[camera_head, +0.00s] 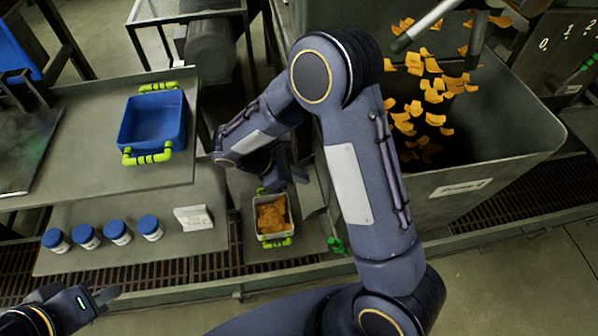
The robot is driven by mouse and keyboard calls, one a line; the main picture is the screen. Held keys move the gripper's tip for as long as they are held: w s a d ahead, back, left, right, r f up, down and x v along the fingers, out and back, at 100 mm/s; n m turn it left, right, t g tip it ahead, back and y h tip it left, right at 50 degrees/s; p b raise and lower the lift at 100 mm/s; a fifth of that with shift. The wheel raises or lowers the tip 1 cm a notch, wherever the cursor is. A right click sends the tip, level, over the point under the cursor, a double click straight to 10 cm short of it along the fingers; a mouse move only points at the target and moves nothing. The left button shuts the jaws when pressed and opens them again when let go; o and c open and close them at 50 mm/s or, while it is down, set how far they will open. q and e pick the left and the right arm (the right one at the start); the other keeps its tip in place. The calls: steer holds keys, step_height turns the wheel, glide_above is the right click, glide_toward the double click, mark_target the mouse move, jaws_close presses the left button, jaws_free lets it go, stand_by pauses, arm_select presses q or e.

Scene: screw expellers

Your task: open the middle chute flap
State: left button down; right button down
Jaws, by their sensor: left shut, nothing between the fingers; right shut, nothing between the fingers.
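My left gripper (104,295) is at the lower left, shut and empty, in front of the lower shelf. My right arm arches across the middle of the view, and its dark gripper (283,178) points down just behind a small bin (276,237) of orange-brown pieces. The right gripper is shut with nothing held; its fingertips are hard to make out. A grey sloping panel (312,190) lies just right of the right gripper, partly behind my arm. I cannot tell whether it is the middle chute flap, and no flap shows clearly. A green handle (337,243) sits low beside my forearm.
A blue crate (152,122) with green handles stands on the left table. Several blue-lidded jars (118,232) and a white card (193,217) are on the lower shelf. A large grey hopper (480,195) with orange flakes is at right. Floor grating runs along the front.

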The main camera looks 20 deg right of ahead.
mark_target(329, 189)
steer(key=x, duration=0.7)
steer(key=shift+d+f, duration=0.15)
steer(key=shift+f, duration=0.05)
steer(key=shift+d, duration=0.1)
steer(key=d, duration=0.2)
steer(key=s+d, duration=0.1)
steer(key=shift+d+r, duration=0.1)
steer(key=shift+r, duration=0.15)
steer(key=shift+w, duration=0.1)
